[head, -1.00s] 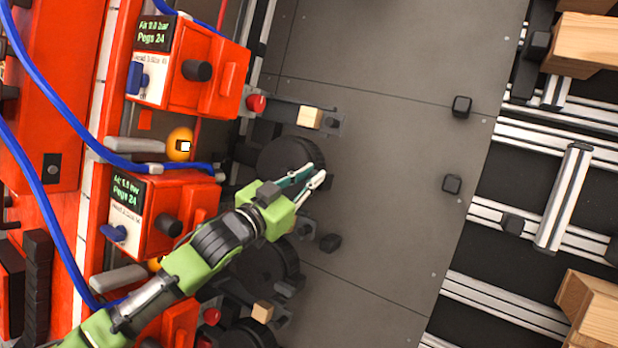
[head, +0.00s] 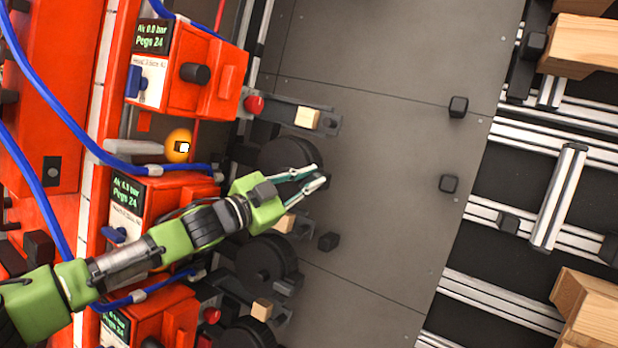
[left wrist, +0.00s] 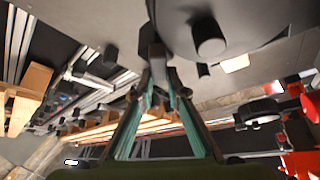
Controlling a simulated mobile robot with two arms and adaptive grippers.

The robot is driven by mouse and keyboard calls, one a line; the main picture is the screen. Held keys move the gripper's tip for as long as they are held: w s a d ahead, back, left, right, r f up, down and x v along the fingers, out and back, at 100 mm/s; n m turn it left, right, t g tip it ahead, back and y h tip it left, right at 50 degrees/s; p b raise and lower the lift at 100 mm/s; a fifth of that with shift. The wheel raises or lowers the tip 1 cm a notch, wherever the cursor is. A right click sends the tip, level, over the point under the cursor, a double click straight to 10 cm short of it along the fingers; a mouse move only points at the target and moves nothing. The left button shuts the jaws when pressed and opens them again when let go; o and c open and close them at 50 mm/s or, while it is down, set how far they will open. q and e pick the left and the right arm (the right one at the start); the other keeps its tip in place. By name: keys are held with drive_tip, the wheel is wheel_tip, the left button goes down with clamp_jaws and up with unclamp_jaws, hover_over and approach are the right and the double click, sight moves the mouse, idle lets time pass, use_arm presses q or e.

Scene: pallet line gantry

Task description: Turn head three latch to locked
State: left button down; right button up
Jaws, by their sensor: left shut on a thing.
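My left gripper (head: 322,178) reaches over a black round wheel (head: 284,157) beside the orange head units, its fingertips at the wheel's right edge. In the left wrist view its fingertips (left wrist: 158,80) are closed on a dark grey latch bar (left wrist: 152,45). The bar sits next to the underside of a round grey disc (left wrist: 235,15) with a stub knob (left wrist: 208,40). In the head view the fingers mostly hide the latch, so I cannot read its locked or unlocked position. My right gripper is not in view.
Orange head units (head: 200,72) with small displays and blue hoses (head: 75,85) stand at left. A second dark wheel (head: 268,262) lies below my gripper. The grey plate (head: 385,200) to the right is mostly clear, with small black knobs (head: 449,184). Wooden blocks (head: 590,310) stand at far right.

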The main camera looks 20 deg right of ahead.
use_arm(q)
drive_tip(key=c, duration=2)
unclamp_jaws()
wheel_tip(320, 180, up, 10)
drive_tip(key=shift+r, duration=0.1)
